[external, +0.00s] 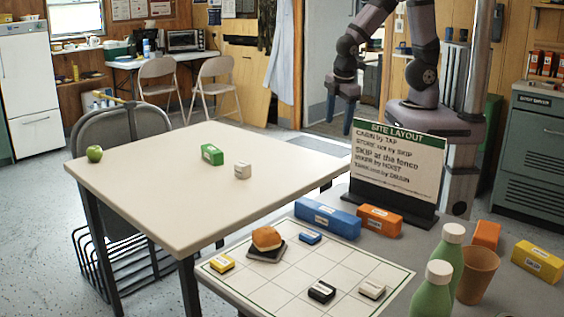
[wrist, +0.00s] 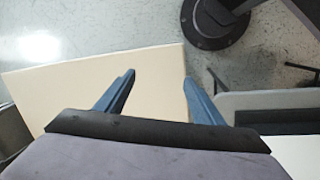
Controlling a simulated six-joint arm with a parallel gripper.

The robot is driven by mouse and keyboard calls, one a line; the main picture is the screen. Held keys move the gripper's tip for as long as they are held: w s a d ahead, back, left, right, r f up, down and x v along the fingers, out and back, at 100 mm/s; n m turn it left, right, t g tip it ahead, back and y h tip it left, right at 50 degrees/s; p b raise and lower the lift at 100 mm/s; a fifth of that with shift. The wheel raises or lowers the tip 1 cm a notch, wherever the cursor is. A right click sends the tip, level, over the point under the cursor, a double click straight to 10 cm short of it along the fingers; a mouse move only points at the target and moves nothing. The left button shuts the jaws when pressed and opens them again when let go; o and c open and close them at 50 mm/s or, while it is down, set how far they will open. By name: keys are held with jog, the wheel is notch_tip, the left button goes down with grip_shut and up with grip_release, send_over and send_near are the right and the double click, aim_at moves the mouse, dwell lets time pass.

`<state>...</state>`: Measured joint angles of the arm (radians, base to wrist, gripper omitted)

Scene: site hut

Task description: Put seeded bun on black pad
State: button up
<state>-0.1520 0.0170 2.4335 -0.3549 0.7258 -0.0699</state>
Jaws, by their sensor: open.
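The seeded bun (external: 267,238), brown and round, sits on top of the small black pad (external: 267,257) on the white grid sheet in the external view. The pad shows around the bun's lower edge. My gripper (external: 340,112) hangs well above and behind the sheet, near the far right end of the cream table, away from the bun. In the wrist view my gripper (wrist: 158,76) has its two blue fingers apart with nothing between them. The bun and the pad are not in the wrist view.
The grid sheet (external: 320,276) also bears several small labelled blocks. Blue (external: 328,215) and orange (external: 379,220) blocks stand behind it, before a sign (external: 397,163). Green bottles (external: 432,291) and a brown cup (external: 478,272) stand at right. The cream table (external: 150,190) is mostly bare.

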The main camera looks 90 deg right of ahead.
jog(key=s+m+y, duration=0.1)
jog(key=m, duration=0.1)
jog(key=s+a+m, duration=0.1)
jog(key=s, duration=0.1)
jog(key=s+m+y, duration=0.1)
jog(key=m, duration=0.1)
jog(key=shift+s+a+r+m+y, duration=0.1)
jog(key=shift+s+a+m+y, duration=0.2)
jog(key=shift+a, duration=0.1)
notch_tip(320, 180, up, 4)
jog(key=p, duration=0.3)
jog(key=shift+f+p, duration=0.2)
jog(key=shift+p, duration=0.15)
